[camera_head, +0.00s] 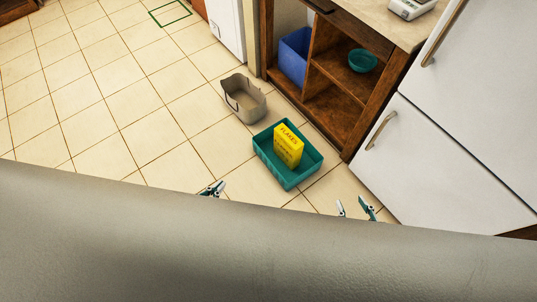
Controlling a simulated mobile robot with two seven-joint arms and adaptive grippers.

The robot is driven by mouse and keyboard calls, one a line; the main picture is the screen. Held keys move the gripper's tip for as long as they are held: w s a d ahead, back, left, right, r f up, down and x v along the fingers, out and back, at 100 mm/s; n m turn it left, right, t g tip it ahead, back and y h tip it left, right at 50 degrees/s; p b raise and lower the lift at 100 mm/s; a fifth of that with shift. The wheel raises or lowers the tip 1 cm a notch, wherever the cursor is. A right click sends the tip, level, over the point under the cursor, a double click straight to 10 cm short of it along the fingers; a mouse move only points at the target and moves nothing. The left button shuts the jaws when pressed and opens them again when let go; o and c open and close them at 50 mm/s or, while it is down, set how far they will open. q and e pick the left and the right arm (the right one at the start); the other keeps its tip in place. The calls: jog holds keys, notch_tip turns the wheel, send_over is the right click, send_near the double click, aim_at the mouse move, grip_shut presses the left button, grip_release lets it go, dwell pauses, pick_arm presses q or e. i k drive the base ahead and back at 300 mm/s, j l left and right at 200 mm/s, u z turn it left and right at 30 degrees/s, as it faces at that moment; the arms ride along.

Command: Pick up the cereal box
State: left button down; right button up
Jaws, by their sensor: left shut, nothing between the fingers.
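The cereal box (288,146) is yellow with dark "FLAKES" lettering. It stands inside a teal crate (269,172) on the tiled floor, and its lower end is partly hidden by the crate wall. My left gripper (213,188) is below and left of the crate, apart from it, shut and empty. My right gripper (354,209) is below and right of the crate, with its two fingertips spread apart and nothing visible between them. Both arms are hidden behind the grey surface across the foreground.
A beige bin (243,98) stands on the floor behind the crate. Brown open shelving (330,104) holds a blue bin (294,57) and a teal bowl (362,60). A white fridge (460,165) stands at the right. The tiled floor at the left is clear.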

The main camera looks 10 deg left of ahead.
aim_at(289, 148)
jog(key=z, duration=0.5)
jog(key=j+z, duration=0.15)
jog(key=z, duration=0.3)
jog(key=j+z, duration=0.1)
jog(key=z, duration=0.9)
jog(key=k+j, duration=0.1)
jog(key=j, duration=0.45)
jog(key=k+j, duration=0.1)
jog(key=j, duration=1)
jog(key=k, duration=0.05)
